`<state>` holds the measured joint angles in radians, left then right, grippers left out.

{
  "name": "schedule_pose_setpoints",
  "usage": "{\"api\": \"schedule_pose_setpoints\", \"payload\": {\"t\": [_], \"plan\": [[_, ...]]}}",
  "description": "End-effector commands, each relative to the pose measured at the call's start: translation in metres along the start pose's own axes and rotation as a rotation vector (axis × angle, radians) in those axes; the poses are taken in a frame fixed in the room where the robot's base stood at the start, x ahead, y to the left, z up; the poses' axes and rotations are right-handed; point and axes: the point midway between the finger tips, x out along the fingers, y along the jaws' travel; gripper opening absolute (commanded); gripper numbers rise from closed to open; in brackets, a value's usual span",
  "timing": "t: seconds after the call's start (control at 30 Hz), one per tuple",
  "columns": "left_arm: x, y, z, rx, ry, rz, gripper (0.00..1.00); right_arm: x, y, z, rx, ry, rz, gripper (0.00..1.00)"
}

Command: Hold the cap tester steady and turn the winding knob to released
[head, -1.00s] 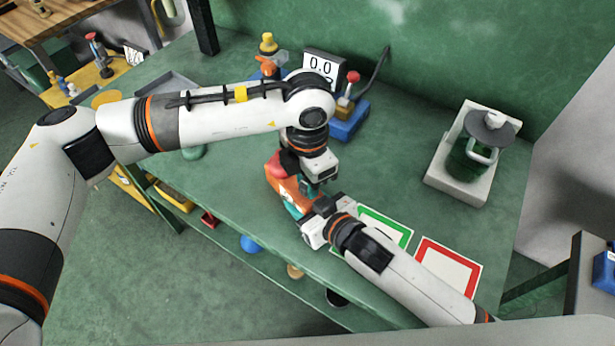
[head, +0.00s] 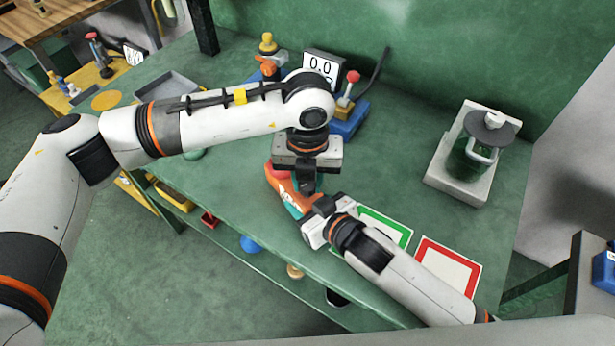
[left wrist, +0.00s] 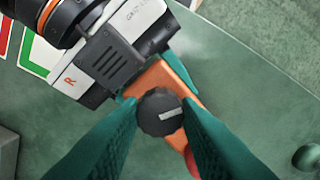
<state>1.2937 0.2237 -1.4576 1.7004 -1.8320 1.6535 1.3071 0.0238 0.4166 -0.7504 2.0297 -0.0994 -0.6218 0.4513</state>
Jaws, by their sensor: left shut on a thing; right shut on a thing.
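The cap tester (head: 284,186) is an orange body low over the front middle of the green bench, partly hidden by both grippers. It also shows in the left wrist view (left wrist: 184,80), with a red part at one end. Its winding knob (left wrist: 158,120) is round and black, with a pale mark pointing right. My left gripper (head: 307,190) comes from above, its teal fingers (left wrist: 160,122) shut on the knob's two sides. My right gripper (head: 310,212) is shut on the cap tester's body from the front right; its fingertips are mostly hidden.
A green-bordered card (head: 386,226) and a red-bordered card (head: 448,268) lie to the right. Behind stand a display reading 0.0 (head: 322,66) and a blue block with a red-knobbed lever (head: 350,122). A green canister device (head: 470,158) stands at the right. The bench between is clear.

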Motion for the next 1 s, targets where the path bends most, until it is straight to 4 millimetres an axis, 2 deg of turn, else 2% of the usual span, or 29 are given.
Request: {"api": "schedule_pose_setpoints", "payload": {"t": [0.2,0.43,1.0], "plan": [[-0.0011,-0.0004,-0.0017,-0.169,0.004,0.002,0.07,-0.0002,0.0009,-0.0013,0.0,0.003,0.002,0.18],[-0.001,-0.0007,-0.0019,-0.288,0.005,0.001,0.07,-0.0003,0.001,-0.0014,0.0,0.003,0.002,0.18],[-0.001,-0.0011,-0.0022,-0.357,0.006,0.0,0.07,-0.0003,0.001,-0.0016,0.001,0.004,0.002,0.18]]}}
